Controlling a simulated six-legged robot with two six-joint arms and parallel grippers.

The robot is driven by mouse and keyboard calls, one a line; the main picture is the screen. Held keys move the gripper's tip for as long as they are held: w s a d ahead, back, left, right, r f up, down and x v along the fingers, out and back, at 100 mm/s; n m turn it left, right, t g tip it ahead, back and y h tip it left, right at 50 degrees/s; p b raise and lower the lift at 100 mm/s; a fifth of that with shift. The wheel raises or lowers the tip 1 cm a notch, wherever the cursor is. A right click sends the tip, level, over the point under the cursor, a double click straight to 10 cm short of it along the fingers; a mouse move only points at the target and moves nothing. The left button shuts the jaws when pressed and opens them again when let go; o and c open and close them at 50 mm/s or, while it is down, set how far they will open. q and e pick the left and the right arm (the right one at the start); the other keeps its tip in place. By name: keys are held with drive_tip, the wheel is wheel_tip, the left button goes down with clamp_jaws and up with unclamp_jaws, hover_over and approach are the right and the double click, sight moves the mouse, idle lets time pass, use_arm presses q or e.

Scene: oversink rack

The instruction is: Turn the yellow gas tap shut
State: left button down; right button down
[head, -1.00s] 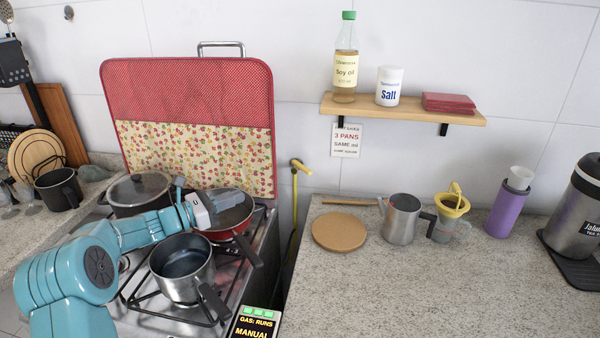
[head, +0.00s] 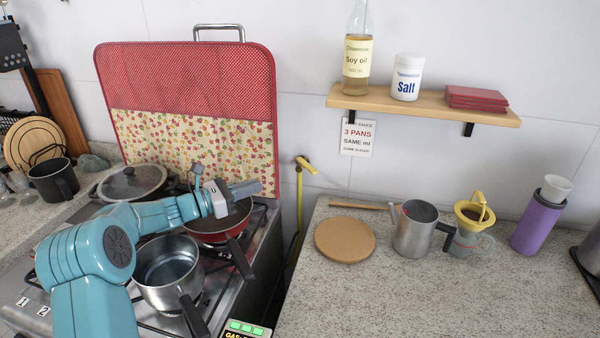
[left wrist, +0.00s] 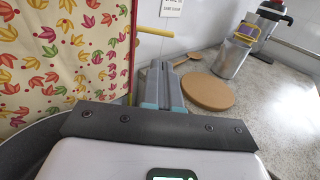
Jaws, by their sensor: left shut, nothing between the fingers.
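The yellow gas tap (head: 306,165) is on the wall behind the gap between stove and counter, atop a yellow pipe (head: 298,205). Its handle slants down to the right in the head view. In the left wrist view a yellow handle (left wrist: 155,31) shows beyond the fingers, beside the patterned cloth. My left gripper (head: 256,187) is shut and empty, above the red pan at the stove's right rear, pointing right. It is left of the tap and apart from it. The left wrist view shows its shut fingers (left wrist: 160,75). My right gripper is not in view.
A red pan (head: 205,236) and a steel pot (head: 168,272) stand on the stove below my arm. A patterned cover (head: 200,150) stands behind the stove. The counter holds a round cork board (head: 345,239) and a metal jug (head: 415,232). A shelf (head: 425,105) hangs above.

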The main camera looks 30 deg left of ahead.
sight(307, 169)
use_arm(q)
drive_tip(key=p+x, duration=0.3)
drive_tip(key=x, duration=1)
drive_tip(key=shift+w+d, duration=0.1)
drive_tip(key=shift+d, duration=0.1)
drive_tip(key=shift+r, duration=0.1)
drive_tip(key=shift+w, duration=0.1)
